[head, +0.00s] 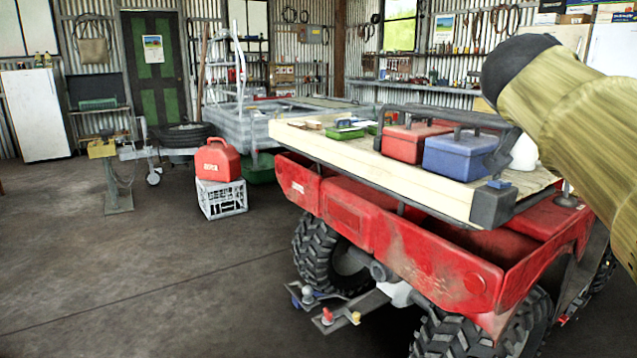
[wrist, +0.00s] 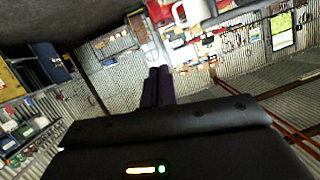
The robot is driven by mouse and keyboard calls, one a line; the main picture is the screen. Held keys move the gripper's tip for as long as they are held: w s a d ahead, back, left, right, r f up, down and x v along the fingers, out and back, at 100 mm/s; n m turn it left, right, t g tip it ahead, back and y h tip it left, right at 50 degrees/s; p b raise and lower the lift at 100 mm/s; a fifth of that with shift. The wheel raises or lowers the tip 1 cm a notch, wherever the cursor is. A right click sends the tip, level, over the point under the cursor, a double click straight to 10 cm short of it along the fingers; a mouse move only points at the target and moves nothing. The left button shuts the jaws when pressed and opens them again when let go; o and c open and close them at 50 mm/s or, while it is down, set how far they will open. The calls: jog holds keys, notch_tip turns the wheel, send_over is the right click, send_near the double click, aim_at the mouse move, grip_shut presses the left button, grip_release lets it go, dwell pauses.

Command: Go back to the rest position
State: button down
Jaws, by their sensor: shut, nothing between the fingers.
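My gripper (wrist: 158,72) shows in the wrist view as two dark fingers side by side, shut and empty. It points out into the room, with nothing touching the fingertips. In the head view my yellowish arm crosses the upper right, and the gripper itself is not visible there. Below and left of the arm stands a red quad bike (head: 400,240) with a pale wooden board (head: 390,172) on top. On the board are a red box (head: 412,138), a blue box (head: 462,156) and a green tray (head: 343,133).
A red fuel can (head: 217,160) stands on a white crate (head: 222,198) left of the quad. A grey trailer (head: 250,115) stands behind. The concrete floor (head: 110,270) at the left is clear. Shelves and tools line the corrugated walls; the wrist view shows them tilted.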

jog(key=w+a+f+n+y, duration=0.1)
jog(key=f, duration=0.2)
jog(key=w+a+f+n+y+p, duration=0.1)
jog(key=w+a+f+n, duration=0.1)
jog(key=f, duration=0.2)
jog(key=w+a+f+n+y+p, duration=0.1)
jog(key=a+f, duration=0.1)
jog(key=f, duration=0.2)
jog(key=shift+w+f+n+g+y, duration=0.25)
jog(key=shift+w+n+g+y, duration=0.05)
jog(key=shift+w+y, duration=0.1)
jog(key=a+f+n+g+y+p, duration=0.2)
jog(key=a+f+n+y+p, duration=0.3)
jog(key=f, duration=0.8)
jog(key=s+a+f+n+g+y+p, duration=0.1)
jog(key=s+a+f+g, duration=0.1)
jog(key=s+a+f, duration=0.45)
jog(key=s+a+f+n+g+y+p, duration=0.1)
jog(key=s+a+f+g, duration=0.15)
jog(key=s+f, duration=0.55)
notch_tip(320, 180, up, 37)
jog(key=p, duration=3.8)
jog(key=shift+w+a+f+t, duration=0.15)
jog(key=shift+w+a+t, duration=0.1)
jog(key=shift+w+t, duration=0.1)
